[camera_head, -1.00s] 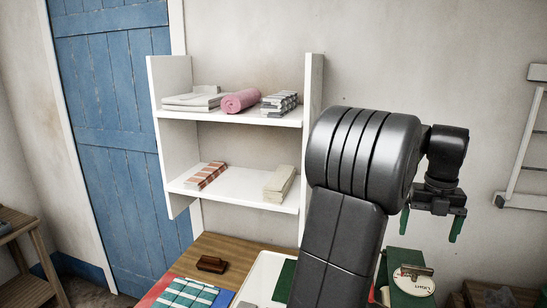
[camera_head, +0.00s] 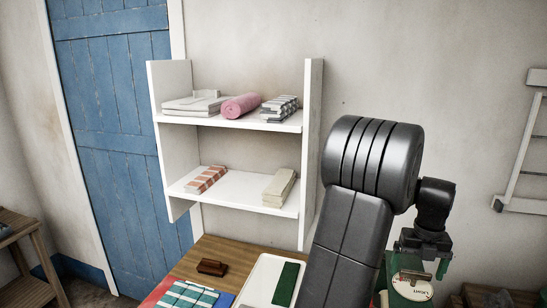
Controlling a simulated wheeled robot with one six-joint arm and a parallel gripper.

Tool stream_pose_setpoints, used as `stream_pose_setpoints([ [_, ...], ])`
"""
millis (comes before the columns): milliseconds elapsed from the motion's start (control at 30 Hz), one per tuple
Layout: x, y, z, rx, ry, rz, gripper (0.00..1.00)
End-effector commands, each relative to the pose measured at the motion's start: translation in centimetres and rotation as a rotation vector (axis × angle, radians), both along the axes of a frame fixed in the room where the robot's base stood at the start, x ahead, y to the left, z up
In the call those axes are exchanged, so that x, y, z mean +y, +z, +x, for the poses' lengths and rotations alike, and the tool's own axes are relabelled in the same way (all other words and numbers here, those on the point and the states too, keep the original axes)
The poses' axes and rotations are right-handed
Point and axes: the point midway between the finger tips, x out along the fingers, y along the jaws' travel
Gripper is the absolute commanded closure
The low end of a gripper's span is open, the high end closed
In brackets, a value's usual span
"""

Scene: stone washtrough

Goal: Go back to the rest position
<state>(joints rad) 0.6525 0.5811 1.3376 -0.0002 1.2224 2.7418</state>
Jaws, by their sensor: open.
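My gripper (camera_head: 419,277) hangs at the right of the view, fingers pointing down in front of a green box with a round white dial (camera_head: 413,287). Its green fingers stand apart, and I see nothing held between them. The fingertips are hard to make out against the green box, and I cannot tell how far above it they are. My dark arm rises from the bottom edge and bends over to the right.
A white wall shelf (camera_head: 239,122) holds a pink roll (camera_head: 241,106) and folded cloths. Below, a wooden top carries a brown brush (camera_head: 212,267), a teal checked cloth (camera_head: 187,295) and a white tray (camera_head: 262,280) with a green piece (camera_head: 286,284). A white rack hangs at right.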

Motion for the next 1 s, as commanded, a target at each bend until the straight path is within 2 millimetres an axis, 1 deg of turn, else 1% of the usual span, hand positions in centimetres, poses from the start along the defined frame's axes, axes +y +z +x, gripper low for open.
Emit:
stream_pose_setpoints([
  [1000,0.00,0.05,0.00,0.000,0.816,0.001,0.05],
])
